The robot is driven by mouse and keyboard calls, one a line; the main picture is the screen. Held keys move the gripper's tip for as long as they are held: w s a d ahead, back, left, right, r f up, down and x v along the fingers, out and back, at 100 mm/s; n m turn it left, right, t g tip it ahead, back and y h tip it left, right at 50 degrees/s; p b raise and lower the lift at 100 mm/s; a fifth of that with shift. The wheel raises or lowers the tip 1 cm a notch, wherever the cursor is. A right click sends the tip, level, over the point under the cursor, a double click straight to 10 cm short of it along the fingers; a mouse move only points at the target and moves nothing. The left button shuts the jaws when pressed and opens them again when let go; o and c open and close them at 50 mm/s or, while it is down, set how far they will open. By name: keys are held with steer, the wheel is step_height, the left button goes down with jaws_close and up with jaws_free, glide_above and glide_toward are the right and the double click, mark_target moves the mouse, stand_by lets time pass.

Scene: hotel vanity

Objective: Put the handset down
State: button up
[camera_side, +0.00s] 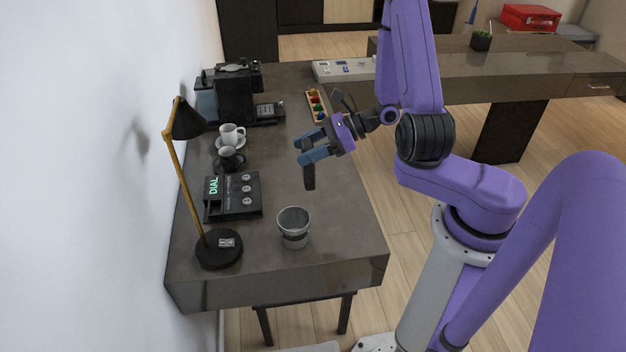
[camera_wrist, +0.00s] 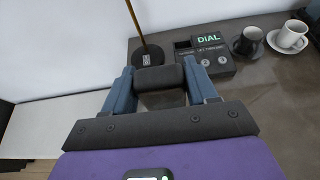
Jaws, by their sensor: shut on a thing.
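The dark handset (camera_side: 309,176) hangs roughly upright from my gripper (camera_side: 304,152), above the desk and apart from it. In the wrist view my blue fingers (camera_wrist: 158,75) close on the handset (camera_wrist: 158,78) from both sides, and its near end faces the camera. The black phone base (camera_side: 250,205), with a lit green DIAL display and round buttons, lies on the desk to the left of and below the handset. The phone base also shows in the wrist view (camera_wrist: 222,72), beyond the gripper and to its right.
A lamp (camera_side: 218,252) and a grey bin (camera_side: 294,228) stand near the desk's front end. Black (camera_side: 229,159) and white (camera_side: 232,134) cups on saucers stand behind the phone base. A coffee machine (camera_side: 236,97) is farther back.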

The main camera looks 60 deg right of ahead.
steer(key=s+d, duration=0.3)
steer(key=s, duration=0.2)
steer(key=w+d+f, duration=0.1)
steer(key=w+f, duration=1.1)
steer(key=w, duration=0.1)
steer(key=shift+w+d+f, duration=0.35)
steer(key=shift+d, duration=0.05)
stand_by(0.5)
steer(key=shift+f, duration=0.15)
steer(key=o, duration=1.5)
steer(key=shift+o, duration=0.2)
